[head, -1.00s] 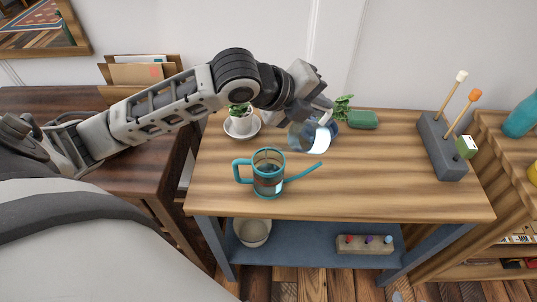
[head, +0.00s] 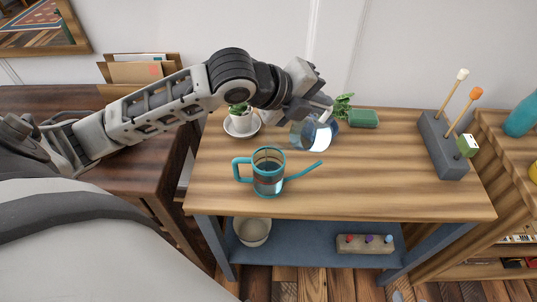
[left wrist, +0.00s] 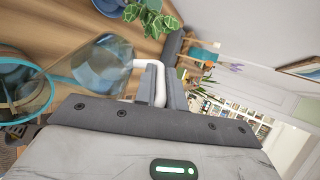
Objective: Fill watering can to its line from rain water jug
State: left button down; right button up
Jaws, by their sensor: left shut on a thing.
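The watering can (head: 268,181), clear with a teal rim, handle and spout, stands upright near the front of the wooden table. Bluish water shows in its lower part; I cannot clearly make out its fill line. My left gripper (head: 322,103) is shut on the handle of the clear, bluish rain water jug (head: 318,136), behind and to the right of the can. In the left wrist view the jug (left wrist: 103,62) shows with its white handle between the fingers (left wrist: 160,84). The can's teal rim (left wrist: 49,92) shows beside it. My right gripper is not in view.
A potted plant on a white saucer (head: 252,133) stands at the table's back left. A green box (head: 364,118) is at the back, beside leaves. A grey holder (head: 440,150) with upright sticks stands at the right. The table's front right is clear.

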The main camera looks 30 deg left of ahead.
pick_arm(q)
jog(key=shift+s+a+r+t+b, duration=0.1)
jog(key=shift+s+r+t+b, duration=0.05)
jog(key=shift+r+t+b, duration=0.2)
dwell(1.6)
